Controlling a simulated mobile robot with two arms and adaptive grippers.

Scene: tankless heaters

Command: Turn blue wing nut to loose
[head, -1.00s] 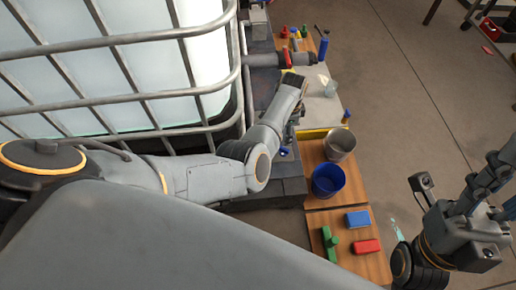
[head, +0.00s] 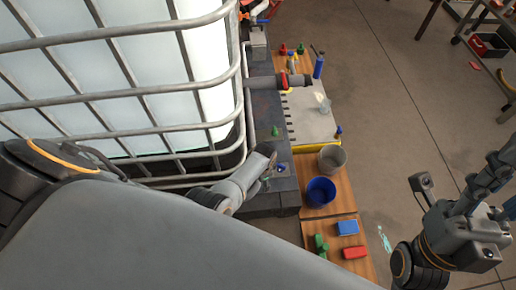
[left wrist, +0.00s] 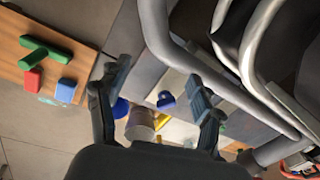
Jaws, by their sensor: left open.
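The blue wing nut (head: 281,167) sits on the dark block beside the tank cage. In the left wrist view the blue wing nut (left wrist: 166,100) lies between the two fingers and apart from them, nearer the right finger. My left gripper (left wrist: 153,88) is open and empty there. In the head view my left gripper (head: 271,172) is beside the blue wing nut, its fingers partly hidden by the wrist. A green wing nut (head: 275,131) stands farther along the block. My right gripper (head: 490,185) is at the right over the floor; its finger gap is unclear.
The metal tank cage (head: 120,98) stands close left of my left arm. A blue bucket (head: 320,191) and a grey bucket (head: 332,158) stand right of the block. Several coloured blocks lie on a wooden board (head: 314,228). A pipe with a red handle (head: 284,80) crosses farther back.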

